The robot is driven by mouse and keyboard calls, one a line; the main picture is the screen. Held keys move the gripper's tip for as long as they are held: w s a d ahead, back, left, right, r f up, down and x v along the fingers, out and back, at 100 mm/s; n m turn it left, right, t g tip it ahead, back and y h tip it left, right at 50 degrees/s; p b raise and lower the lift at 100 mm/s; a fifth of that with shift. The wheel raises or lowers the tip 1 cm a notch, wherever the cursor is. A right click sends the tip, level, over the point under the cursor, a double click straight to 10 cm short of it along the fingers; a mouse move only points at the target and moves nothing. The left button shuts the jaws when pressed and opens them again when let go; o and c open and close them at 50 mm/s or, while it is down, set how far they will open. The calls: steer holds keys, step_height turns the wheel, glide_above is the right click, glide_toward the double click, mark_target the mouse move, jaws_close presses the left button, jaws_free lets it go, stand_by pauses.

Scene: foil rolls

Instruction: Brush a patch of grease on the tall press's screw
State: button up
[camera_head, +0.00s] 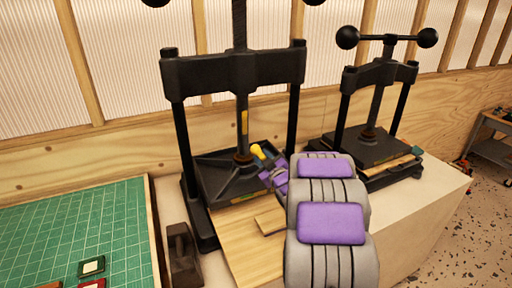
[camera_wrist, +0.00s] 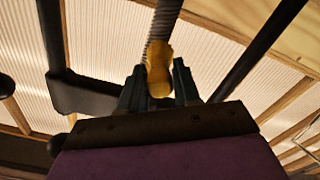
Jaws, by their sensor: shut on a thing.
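The tall press (camera_head: 235,70) stands on the bench left of centre, black, with a dark upright screw (camera_head: 240,30) running down through its crossbar. My gripper (camera_head: 267,161) is low beside the shaft, just above the press's bed. It is shut on a yellow-handled tool (camera_head: 257,152), likely the brush. In the wrist view my gripper (camera_wrist: 158,88) holds the yellow handle (camera_wrist: 158,70) between two dark fingers, with the threaded screw (camera_wrist: 163,28) behind it. The bristles are hidden, and contact with the screw cannot be told.
A shorter press (camera_head: 375,105) stands to the right. A wooden board (camera_head: 240,235) lies in front of the tall press. A green gridded mat (camera_head: 75,225) and a dark block (camera_head: 184,255) lie left. The press's two posts flank my gripper.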

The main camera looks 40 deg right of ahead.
mark_target(255, 148)
steer(key=m+b, duration=0.1)
steer(key=m, duration=0.2)
steer(key=shift+w+f+m+b, duration=0.1)
steer(key=shift+w+m+b, duration=0.25)
steer(key=shift+m, duration=0.05)
steer(key=m, duration=0.2)
steer(key=m+b, duration=0.1)
steer(key=m, duration=0.2)
steer(key=shift+w+d, duration=0.1)
steer(key=shift+w, duration=0.1)
steer(key=shift+w, duration=0.15)
steer(key=shift+w+d+r, duration=0.15)
steer(key=shift+w, duration=0.3)
steer(key=shift+w+d+r, duration=0.1)
steer(key=shift+w, duration=0.3)
steer(key=shift+p+x, duration=0.9)
steer(key=shift+x, duration=0.7)
steer(key=shift+w+d+f, duration=0.1)
steer(key=shift+w+f, duration=0.05)
steer(key=shift+w, duration=0.25)
steer(key=shift+p+x, duration=0.55)
steer(key=shift+x, duration=0.35)
